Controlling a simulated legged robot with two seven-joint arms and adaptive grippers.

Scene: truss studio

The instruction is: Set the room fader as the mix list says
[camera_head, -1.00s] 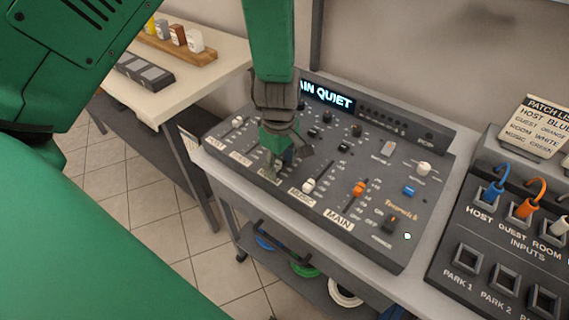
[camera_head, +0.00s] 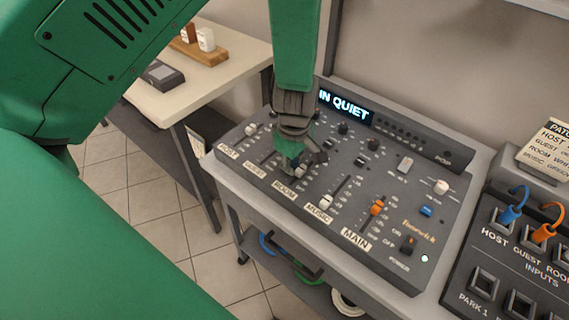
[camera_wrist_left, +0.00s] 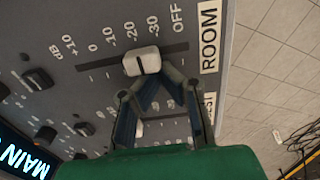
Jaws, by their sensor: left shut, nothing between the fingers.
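The room fader cap (camera_wrist_left: 142,60) is pale with a dark line. In the left wrist view it sits on its slot close to the -20 mark, between the ends marked +10 and OFF. The ROOM label (camera_wrist_left: 209,37) is at the OFF end; it also shows in the head view (camera_head: 284,191). My left gripper (camera_wrist_left: 160,76) is shut and empty, its fingertips right beside the cap; I cannot tell if they touch. In the head view the gripper (camera_head: 298,170) hides most of this fader. The console (camera_head: 448,215) display (camera_head: 345,107) reads "IN QUIET", partly covered.
The music fader (camera_head: 325,202) and orange main fader (camera_head: 377,208) stand to the right, the guest fader to the left. A patch box (camera_head: 482,285) with plugged cables is at far right. A sheet (camera_head: 196,146), unreadable, hangs at the console's left side.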

